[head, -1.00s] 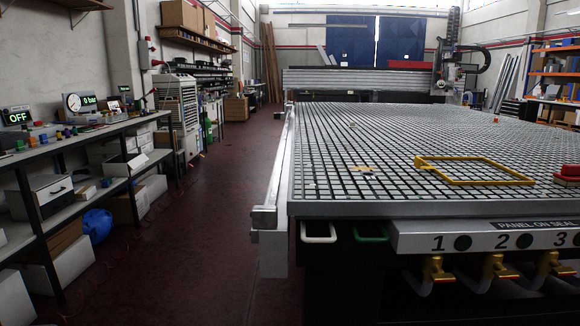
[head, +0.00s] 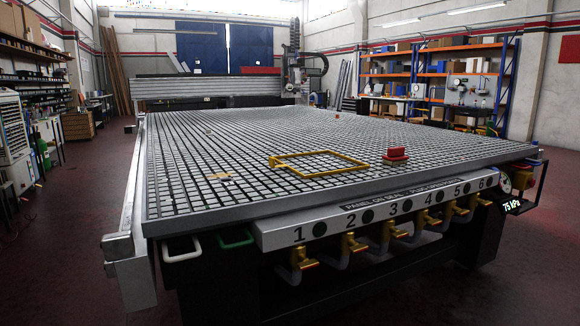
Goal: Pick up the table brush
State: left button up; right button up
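I cannot make out a table brush for certain. A red block-like object (head: 396,154) lies on the grid table (head: 230,207) near its front right, too small to identify. A white loop (head: 182,248) and a green loop (head: 236,239) show under the table's front left edge; what they belong to is hidden. Neither of my grippers is in the head view.
A yellow frame (head: 330,174) and a tan piece (head: 220,176) lie on the grid. A numbered valve panel (head: 375,214) with brass valves projects at the front. Shelving (head: 430,70) stands back right. Floor is clear along the left side.

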aim_at(395, 157)
jog(key=l+u, duration=0.1)
jog(key=u, duration=0.85)
jog(key=l+u, duration=0.45)
jog(key=k+l+u, duration=0.1)
jog(key=l+u, duration=0.35)
jog(key=l, duration=0.15)
jog(key=k+l+u, duration=0.15)
jog(key=l, duration=0.2)
jog(key=k+l+u, duration=0.2)
jog(key=l, duration=0.2)
jog(key=k+l+u, duration=0.15)
jog(key=l, duration=0.2)
jog(key=k+l+u, duration=0.1)
jog(key=l, duration=0.25)
jog(key=k+l, duration=0.25)
jog(key=k+l+u, duration=0.15)
jog(key=l, duration=0.2)
jog(key=k+l, duration=0.35)
jog(key=l, duration=0.15)
jog(key=k+l, duration=0.35)
jog(key=l, duration=0.1)
